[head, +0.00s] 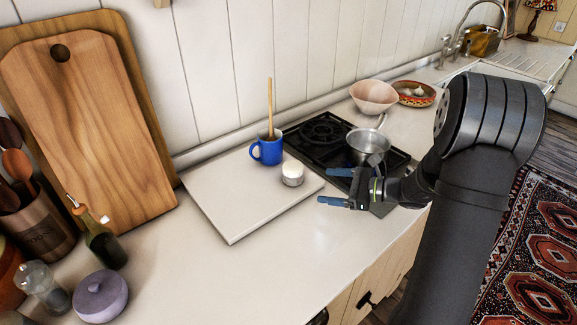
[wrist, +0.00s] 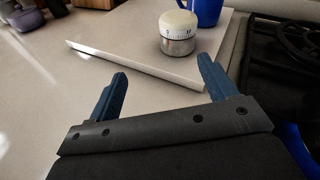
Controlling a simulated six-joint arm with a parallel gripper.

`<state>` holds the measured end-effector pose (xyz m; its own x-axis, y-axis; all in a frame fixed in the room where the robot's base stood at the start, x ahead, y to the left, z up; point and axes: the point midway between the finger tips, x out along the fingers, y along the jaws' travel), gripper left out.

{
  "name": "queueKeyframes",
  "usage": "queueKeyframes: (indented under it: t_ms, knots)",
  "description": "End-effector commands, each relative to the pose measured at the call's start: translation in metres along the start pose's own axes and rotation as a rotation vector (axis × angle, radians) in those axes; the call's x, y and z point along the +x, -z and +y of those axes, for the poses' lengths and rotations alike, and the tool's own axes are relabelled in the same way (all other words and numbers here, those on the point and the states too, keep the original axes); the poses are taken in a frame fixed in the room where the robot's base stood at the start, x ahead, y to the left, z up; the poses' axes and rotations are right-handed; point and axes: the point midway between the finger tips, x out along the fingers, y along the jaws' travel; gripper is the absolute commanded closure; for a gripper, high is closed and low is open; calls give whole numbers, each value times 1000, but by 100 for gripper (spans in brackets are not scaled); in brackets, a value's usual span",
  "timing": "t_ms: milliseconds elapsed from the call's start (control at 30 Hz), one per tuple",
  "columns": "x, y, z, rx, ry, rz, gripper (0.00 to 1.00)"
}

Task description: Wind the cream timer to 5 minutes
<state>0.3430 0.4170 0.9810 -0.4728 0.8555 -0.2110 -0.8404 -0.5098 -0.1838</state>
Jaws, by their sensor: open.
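The cream timer (head: 292,173) stands upright on the right part of a pale board, just in front of a blue mug. In the wrist view the timer (wrist: 178,33) shows a cream domed top with a marked scale band over a silvery metal base. The scale marks are too small to read. My gripper (head: 331,186) is open and empty, to the right of and nearer than the timer, apart from it. In the wrist view its two blue fingers (wrist: 163,76) point toward the board's front edge, with the timer beyond and between them.
The pale board (head: 229,222) lies on the counter. The blue mug (head: 267,150) holds a wooden stick behind the timer. A black hob (head: 322,134) with a steel pan (head: 367,145) is at right. The counter in front of the board is clear.

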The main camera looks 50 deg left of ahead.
Motion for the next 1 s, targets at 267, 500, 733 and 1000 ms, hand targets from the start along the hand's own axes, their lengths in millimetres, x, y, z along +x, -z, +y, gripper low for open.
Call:
queueKeyframes:
  t_ms: [267, 500, 733, 1000]
  knots:
    - [-30, 6, -6, 202, 166, -195, 23]
    - [-4, 1, -11, 205, 167, -200, 23]
    - [44, -8, -20, 204, 166, -199, 23]
    - [100, -18, -31, 204, 166, -198, 23]
